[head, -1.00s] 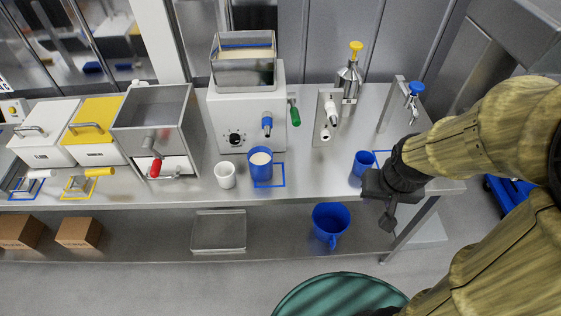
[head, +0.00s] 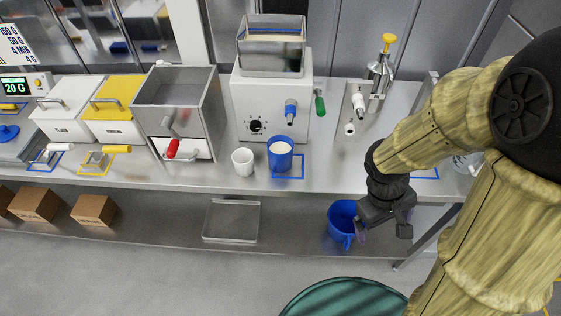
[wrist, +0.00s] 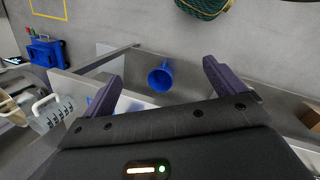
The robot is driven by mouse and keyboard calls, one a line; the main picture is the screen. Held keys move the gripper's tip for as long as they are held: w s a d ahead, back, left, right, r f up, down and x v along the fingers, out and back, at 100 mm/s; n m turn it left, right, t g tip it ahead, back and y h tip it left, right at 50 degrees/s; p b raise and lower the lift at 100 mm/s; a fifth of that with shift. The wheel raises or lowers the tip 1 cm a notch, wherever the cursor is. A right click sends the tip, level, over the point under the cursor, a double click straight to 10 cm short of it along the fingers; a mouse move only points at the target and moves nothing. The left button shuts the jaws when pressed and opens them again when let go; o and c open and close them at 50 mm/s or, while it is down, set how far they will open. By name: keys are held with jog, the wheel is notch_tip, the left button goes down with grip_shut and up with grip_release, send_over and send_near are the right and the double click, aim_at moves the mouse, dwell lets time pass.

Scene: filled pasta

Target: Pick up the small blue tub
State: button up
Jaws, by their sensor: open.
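The small blue tub is hidden behind my arm in the head view. In the wrist view a bit of blue (wrist: 96,101), probably this tub on the bench, shows beside the left finger, mostly covered by it. My gripper (head: 383,228) is open and empty, pointing down in front of the bench's front edge. In the wrist view (wrist: 162,72) its fingers are wide apart with nothing held. A larger blue jug (head: 341,220) stands on the lower shelf behind the gripper; the wrist view shows it (wrist: 160,77) in the gap between the fingers, farther away.
A blue cup with pale filling (head: 280,157) and a white cup (head: 243,162) stand on the bench (head: 330,177) to the left. A dispenser with a yellow knob (head: 380,75) stands behind. A green bin (head: 340,298) is on the floor in front.

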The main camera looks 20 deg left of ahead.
notch_tip(320, 180, down, 4)
jog(key=f+n+h+b, duration=0.1)
jog(key=n+h+b, duration=0.15)
jog(key=n, duration=0.25)
jog(key=n+t+y+b, duration=0.6)
jog(key=n+t+b, duration=0.4)
jog(key=n+t, duration=1.1)
send_near(277, 159)
jog(key=s+r+n+g, duration=0.2)
jog(key=s+n+g, duration=0.1)
jog(key=s, duration=0.3)
jog(key=shift+s+r+h, duration=0.15)
jog(key=shift+r+h, duration=0.05)
jog(key=shift+h, duration=0.05)
jog(key=w+p, duration=0.2)
jog(key=w, duration=1)
jog(key=shift+w, duration=0.15)
